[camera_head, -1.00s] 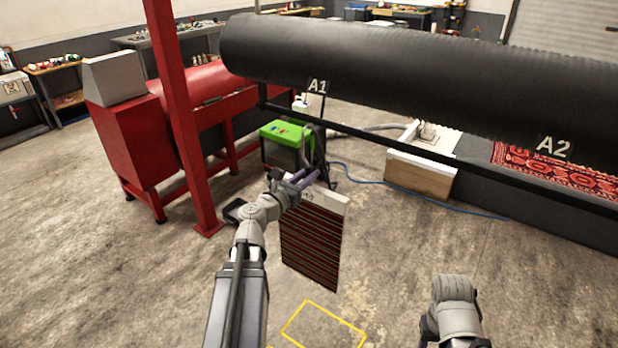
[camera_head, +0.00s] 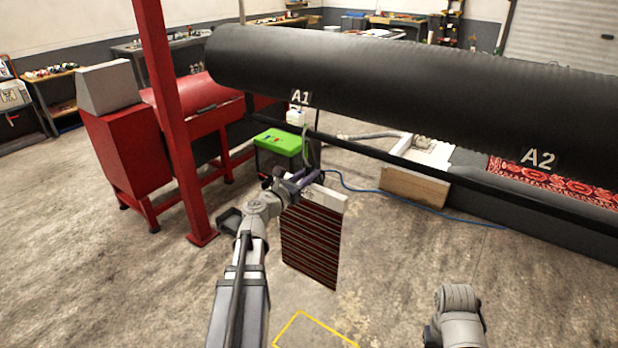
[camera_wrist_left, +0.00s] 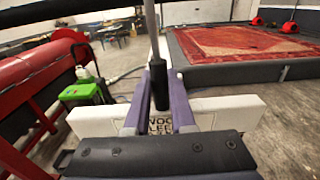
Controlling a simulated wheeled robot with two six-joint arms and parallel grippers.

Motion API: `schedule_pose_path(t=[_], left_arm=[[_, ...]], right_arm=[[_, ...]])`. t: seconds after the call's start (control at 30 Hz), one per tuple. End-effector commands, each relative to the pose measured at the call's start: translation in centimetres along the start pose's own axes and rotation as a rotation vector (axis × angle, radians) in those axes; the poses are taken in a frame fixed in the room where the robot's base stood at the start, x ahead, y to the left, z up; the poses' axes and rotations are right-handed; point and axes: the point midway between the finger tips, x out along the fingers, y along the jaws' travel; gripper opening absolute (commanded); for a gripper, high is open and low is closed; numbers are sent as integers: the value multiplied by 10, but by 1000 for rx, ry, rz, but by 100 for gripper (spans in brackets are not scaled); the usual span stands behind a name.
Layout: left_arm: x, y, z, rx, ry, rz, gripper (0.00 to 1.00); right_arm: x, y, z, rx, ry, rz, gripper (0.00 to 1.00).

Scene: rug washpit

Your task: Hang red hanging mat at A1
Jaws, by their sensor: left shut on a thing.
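The hanging mat (camera_head: 311,247) is dark with red stripes and hangs down from a white top bar (camera_head: 328,197). My left gripper (camera_head: 305,181) is shut on that bar and holds the mat upright in the air. In the left wrist view the purple fingers (camera_wrist_left: 160,108) close over the white bar (camera_wrist_left: 225,112), hiding part of its lettering. The A1 label (camera_head: 300,97) is at the left end of the rail (camera_head: 365,146) below the big black roller. It is beyond and above the gripper. My right arm (camera_head: 458,318) shows at the bottom right; its fingertips are out of view.
The long black roller (camera_head: 400,85) spans the back, with an A2 label (camera_head: 538,158) to the right. A red post (camera_head: 172,130) and red machine (camera_head: 125,145) stand at the left. A green-topped box (camera_head: 279,144) sits under A1.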

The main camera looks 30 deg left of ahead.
Motion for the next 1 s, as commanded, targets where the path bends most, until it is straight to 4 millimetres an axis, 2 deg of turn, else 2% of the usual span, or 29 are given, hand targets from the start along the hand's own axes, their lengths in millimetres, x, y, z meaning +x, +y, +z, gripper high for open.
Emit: schedule_pose_path(t=[0.27, 1.0], left_arm=[[4, 1, 0, -1, -1, 0, 0], [37, 1, 1, -1, -1, 0, 0]], right_arm=[[0, 0, 0, 0, 0, 0, 50], [-1, 0, 0, 0, 0, 0, 50]])
